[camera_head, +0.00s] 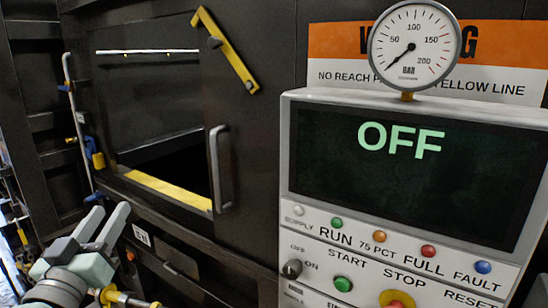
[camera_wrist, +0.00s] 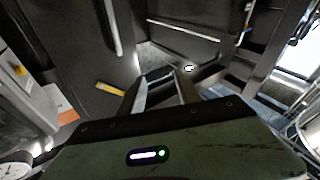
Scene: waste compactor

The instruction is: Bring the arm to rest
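My gripper (camera_head: 111,209) is at the lower left of the head view, in front of the compactor (camera_head: 50,165) and below its hatch opening. Its two grey fingers are apart with nothing between them. In the wrist view the two fingers (camera_wrist: 159,76) also stand apart and empty. The fingers appear clear of the compactor's front, though the exact distance is hard to judge. Most of my arm is out of the head view.
The dark hatch opening (camera_head: 165,158) has a yellow sill (camera_head: 168,190). A vertical handle (camera_head: 219,168) and a tilted yellow bar (camera_head: 225,50) stick out nearby. The control panel (camera_head: 285,175) at the right reads OFF; its gauge (camera_head: 414,45) needle points near zero.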

